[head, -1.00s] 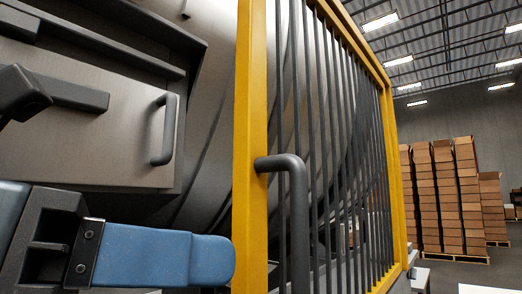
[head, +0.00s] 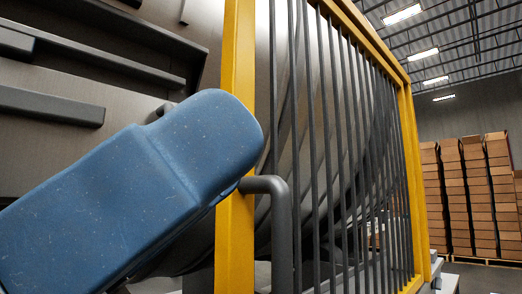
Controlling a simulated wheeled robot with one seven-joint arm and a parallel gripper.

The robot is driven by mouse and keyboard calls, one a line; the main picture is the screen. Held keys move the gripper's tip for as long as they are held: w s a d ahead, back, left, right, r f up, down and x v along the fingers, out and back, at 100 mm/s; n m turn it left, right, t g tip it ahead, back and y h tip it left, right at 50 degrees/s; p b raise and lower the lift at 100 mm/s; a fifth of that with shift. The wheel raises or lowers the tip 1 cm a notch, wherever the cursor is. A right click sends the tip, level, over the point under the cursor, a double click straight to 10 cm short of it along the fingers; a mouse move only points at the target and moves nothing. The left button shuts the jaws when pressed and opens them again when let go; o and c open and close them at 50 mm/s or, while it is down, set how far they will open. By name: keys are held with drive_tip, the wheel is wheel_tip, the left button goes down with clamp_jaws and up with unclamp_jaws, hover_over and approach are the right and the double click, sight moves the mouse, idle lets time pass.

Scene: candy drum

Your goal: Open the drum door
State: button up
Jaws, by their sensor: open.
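The drum door (head: 128,106) is a flat grey metal panel with a dark frame, at the upper left on the drum. It looks closed. Its dark upright handle (head: 166,107) is almost wholly hidden behind my gripper; only a small dark bit shows. My gripper (head: 215,130) shows as one large blue finger, close to the camera, slanting up to the right in front of the door's lower right part. The other finger is not visible. I see nothing held, and I cannot tell whether the finger touches the handle.
A yellow-framed guard (head: 236,60) with dark vertical bars stands right of the door, very near the fingertip in the picture. Its grey bent handle (head: 281,215) sticks out below the fingertip. A dark bar (head: 50,105) crosses the panel. Stacked boxes (head: 455,200) stand far right.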

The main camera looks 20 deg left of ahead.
drive_tip(key=shift+s+d+h, duration=0.15)
drive_tip(key=shift+d+h, duration=0.15)
drive_tip(key=shift+h, duration=0.3)
idle(0.3)
